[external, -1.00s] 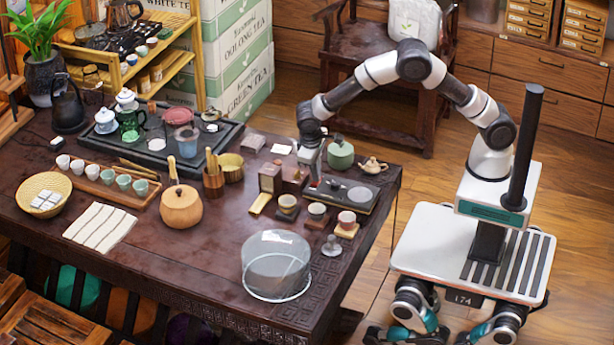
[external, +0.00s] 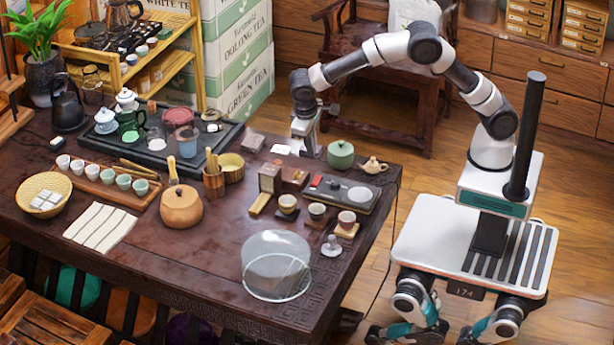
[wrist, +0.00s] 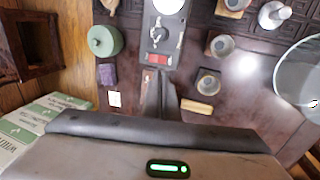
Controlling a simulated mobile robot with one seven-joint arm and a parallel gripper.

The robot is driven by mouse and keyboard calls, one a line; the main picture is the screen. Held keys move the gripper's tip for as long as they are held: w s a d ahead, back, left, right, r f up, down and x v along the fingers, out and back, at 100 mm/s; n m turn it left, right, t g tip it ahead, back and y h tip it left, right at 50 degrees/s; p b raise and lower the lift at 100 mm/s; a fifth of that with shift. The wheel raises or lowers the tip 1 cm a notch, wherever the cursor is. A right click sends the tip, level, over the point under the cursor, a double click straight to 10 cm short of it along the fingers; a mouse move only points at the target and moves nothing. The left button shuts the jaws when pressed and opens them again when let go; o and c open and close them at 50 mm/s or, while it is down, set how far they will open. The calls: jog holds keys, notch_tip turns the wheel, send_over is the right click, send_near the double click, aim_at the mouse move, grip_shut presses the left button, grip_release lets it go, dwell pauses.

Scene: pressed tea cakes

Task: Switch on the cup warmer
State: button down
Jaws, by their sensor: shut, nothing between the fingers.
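The cup warmer (external: 331,196) is a long dark unit on the table's right part. It has a round pale plate (external: 360,194) at its right end and a red switch (external: 316,181) at its left end. I cannot tell whether the switch is on. My gripper (external: 312,153) is shut and empty, behind and left of the switch, apart from it. It also shows at the centre of the wrist view (wrist: 159,76).
A clear dome (external: 276,265) stands near the front. The table's front middle is clear.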

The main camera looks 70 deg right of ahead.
aim_at(319, 176)
jog(key=shift+a+r, duration=0.1)
jog(key=shift+r, duration=0.25)
jog(key=shift+d+r+h, duration=0.2)
jog(key=shift+d+h, duration=0.2)
jog(key=shift+d, duration=0.2)
jog(key=shift+f, duration=0.1)
jog(key=b+x, duration=0.2)
jog(key=x, duration=1.2)
jog(key=shift+d, duration=0.1)
